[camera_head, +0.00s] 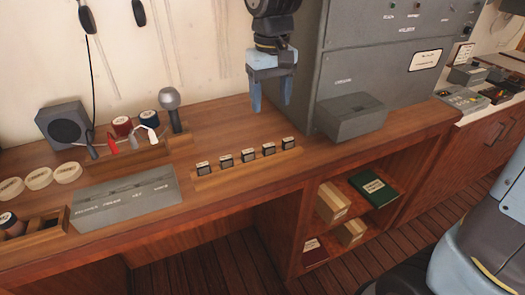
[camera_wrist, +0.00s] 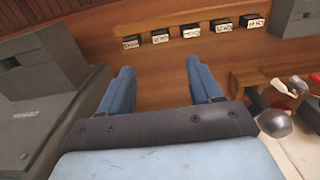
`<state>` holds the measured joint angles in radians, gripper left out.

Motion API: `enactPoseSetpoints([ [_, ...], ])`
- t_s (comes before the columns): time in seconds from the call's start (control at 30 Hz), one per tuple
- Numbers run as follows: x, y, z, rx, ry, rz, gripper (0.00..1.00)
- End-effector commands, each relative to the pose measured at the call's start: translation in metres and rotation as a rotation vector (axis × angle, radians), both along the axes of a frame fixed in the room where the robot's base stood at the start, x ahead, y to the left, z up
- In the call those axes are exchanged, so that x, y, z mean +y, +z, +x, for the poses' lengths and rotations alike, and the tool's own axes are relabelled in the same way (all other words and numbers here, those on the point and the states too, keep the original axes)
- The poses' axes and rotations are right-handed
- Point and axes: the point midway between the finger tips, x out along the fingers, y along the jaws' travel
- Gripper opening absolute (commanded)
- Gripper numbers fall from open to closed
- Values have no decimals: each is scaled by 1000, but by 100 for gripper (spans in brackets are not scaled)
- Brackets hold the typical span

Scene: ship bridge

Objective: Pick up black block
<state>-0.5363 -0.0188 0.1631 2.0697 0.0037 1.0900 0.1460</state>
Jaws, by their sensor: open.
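Several small black blocks with white labelled tops stand in a row in a wooden rack (camera_head: 247,178) on the wooden counter. The middle one is a black block (camera_head: 248,156); the row also shows in the wrist view, with a black block (camera_wrist: 191,33) ahead of the fingers. My gripper (camera_head: 271,108) hangs above the back of the counter, to the right of and behind the row, beside the grey cabinet. In the wrist view my gripper (camera_wrist: 158,70) has its two blue fingers spread apart with nothing between them. It is apart from the blocks.
A large grey cabinet (camera_head: 385,55) and a grey box (camera_head: 350,116) stand right of my gripper. A grey labelled box (camera_head: 125,199) lies left of the rack. A microphone-like grey object (camera_head: 170,98) stands behind. Counter between gripper and rack is clear.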

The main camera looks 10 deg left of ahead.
Motion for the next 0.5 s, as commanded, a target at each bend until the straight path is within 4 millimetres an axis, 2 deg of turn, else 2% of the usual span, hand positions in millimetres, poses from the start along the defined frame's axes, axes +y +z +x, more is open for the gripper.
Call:
enactPoseSetpoints([
  [0.3,0,-52,0,4,0,-3,64],
  [0.5,0,-76,0,2,-1,-1,64],
])
